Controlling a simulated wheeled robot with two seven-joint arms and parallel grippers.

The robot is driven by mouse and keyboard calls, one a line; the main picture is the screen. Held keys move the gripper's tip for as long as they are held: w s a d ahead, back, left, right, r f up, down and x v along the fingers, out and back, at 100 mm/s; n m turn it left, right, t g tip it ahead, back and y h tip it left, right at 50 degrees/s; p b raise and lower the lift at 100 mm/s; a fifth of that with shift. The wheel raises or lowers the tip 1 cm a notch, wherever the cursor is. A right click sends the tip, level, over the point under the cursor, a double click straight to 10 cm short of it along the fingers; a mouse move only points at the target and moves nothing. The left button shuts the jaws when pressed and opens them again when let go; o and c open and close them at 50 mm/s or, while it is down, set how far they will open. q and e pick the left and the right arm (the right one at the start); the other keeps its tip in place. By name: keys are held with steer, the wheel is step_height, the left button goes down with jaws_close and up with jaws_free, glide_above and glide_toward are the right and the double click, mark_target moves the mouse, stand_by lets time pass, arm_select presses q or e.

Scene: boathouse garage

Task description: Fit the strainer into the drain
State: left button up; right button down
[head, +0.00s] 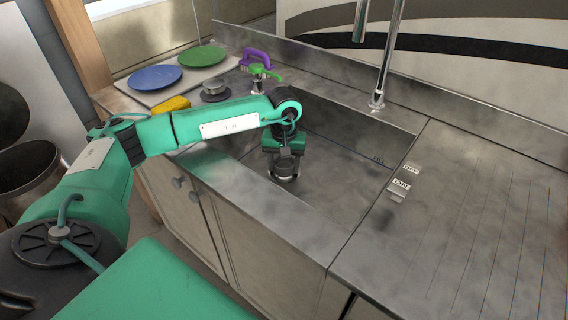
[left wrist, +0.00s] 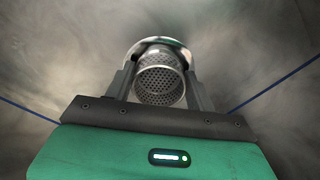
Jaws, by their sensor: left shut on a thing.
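My left gripper (head: 285,155) reaches down into the sink basin (head: 345,165). It is shut on the strainer, a small metal basket with a perforated face that shows between the fingers in the left wrist view (left wrist: 160,84). In the head view the strainer (head: 285,171) is a small grey cylinder low in the basin, under the fingers. A bright round rim shows just behind the strainer in the left wrist view; I cannot tell whether it is the drain or the strainer's own flange. Whether the strainer touches the drain is hidden. My right gripper is not in view.
A tall faucet (head: 382,70) stands at the basin's back edge. Left of the basin are a blue plate (head: 155,78), a green plate (head: 202,56), a yellow sponge (head: 172,104), and purple and green brushes. The ribbed drainboard (head: 480,210) on the right is mostly clear.

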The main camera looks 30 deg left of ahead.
arm_select(q)
steer(key=shift+f, duration=0.15)
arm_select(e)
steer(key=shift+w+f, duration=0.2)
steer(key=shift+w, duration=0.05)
arm_select(q)
steer(key=shift+f+b, duration=0.15)
steer(key=shift+b, duration=0.15)
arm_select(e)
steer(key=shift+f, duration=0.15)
arm_select(q)
steer(key=o, duration=1.1)
step_height(320, 180, up, 14)
steer(key=shift+f, duration=0.1)
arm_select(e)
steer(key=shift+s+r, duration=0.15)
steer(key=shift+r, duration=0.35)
